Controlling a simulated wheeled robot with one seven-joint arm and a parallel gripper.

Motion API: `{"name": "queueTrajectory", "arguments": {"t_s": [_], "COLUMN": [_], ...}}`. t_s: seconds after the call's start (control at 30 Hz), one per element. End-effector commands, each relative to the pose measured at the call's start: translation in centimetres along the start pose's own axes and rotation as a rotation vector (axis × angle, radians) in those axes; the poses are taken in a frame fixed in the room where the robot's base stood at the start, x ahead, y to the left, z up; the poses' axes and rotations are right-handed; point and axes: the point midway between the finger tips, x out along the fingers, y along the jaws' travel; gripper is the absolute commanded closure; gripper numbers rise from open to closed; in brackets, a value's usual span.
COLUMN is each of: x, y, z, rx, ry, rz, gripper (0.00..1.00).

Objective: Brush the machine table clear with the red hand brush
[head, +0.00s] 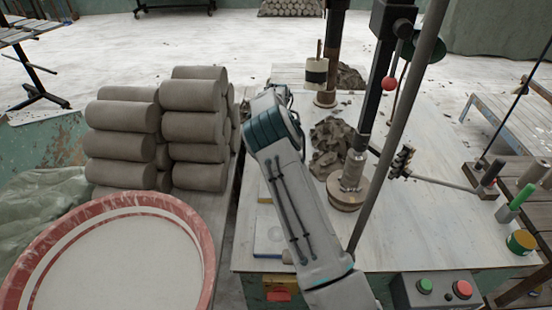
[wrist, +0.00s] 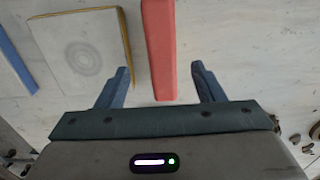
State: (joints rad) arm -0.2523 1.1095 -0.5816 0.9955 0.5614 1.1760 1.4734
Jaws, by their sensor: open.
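The machine table (head: 440,232) is a pale board with clay trimmings (head: 330,138) heaped around its posts. A second heap of trimmings (head: 350,77) lies farther back. In the wrist view, a long red piece, seemingly the red hand brush (wrist: 158,40), lies between the fingers of my gripper (wrist: 161,68). My gripper is open, with one blue finger on each side and a visible gap to the red piece on both sides. The brush's far end is cut off by the picture edge, and no bristles show. In the head view my arm hides the gripper and the brush.
A pale pad with a ring mark (wrist: 85,55) and a blue strip (wrist: 15,55) lie left of the brush. Upright posts (head: 368,110) and a slanted pole (head: 400,120) rise from the table. Stacked clay rolls (head: 195,130) and a red-rimmed basin (head: 190,215) stand left. The table's right front is mostly clear.

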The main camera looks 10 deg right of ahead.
Motion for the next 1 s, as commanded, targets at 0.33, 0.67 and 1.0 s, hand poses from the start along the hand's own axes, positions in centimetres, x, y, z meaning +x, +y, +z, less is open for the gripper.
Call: {"name": "queueTrajectory", "arguments": {"t_s": [0.33, 0.67, 1.0], "x": [2.6, 6.3, 6.7], "y": [0.0, -0.3, -0.3], "z": [0.4, 0.4, 0.4], "rx": [-0.006, -0.006, -0.006], "ry": [0.001, 0.000, -0.001], "rz": [0.002, 0.001, -0.002], "gripper": [0.38, 0.38, 0.55]}}
